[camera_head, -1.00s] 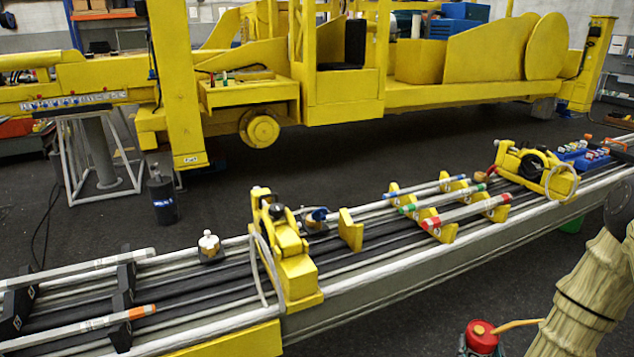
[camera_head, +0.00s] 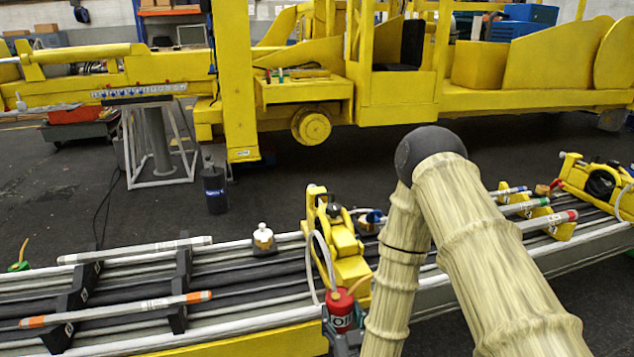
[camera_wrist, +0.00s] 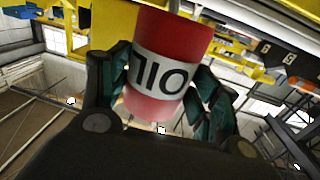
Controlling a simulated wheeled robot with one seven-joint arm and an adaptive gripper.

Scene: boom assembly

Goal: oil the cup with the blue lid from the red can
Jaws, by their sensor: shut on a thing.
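The red can (camera_head: 339,316), with a white OIL label and a thin yellow spout, is held upright by my gripper (camera_head: 346,338) at the bench's front edge, before the yellow clamp unit. In the wrist view my gripper's dark fingers (camera_wrist: 163,88) close around both sides of the red can (camera_wrist: 172,30). The cup with the blue lid (camera_head: 371,219) sits on the bench behind that unit, to its right, small and partly hidden. The can is apart from it, nearer to the camera.
A cup with a white lid (camera_head: 263,238) stands left of the yellow clamp unit (camera_head: 345,255). Tubes (camera_head: 120,309) lie on black supports at left. Another can, green with a yellow spout (camera_head: 20,264), shows at the far left. My arm hides part of the bench at right.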

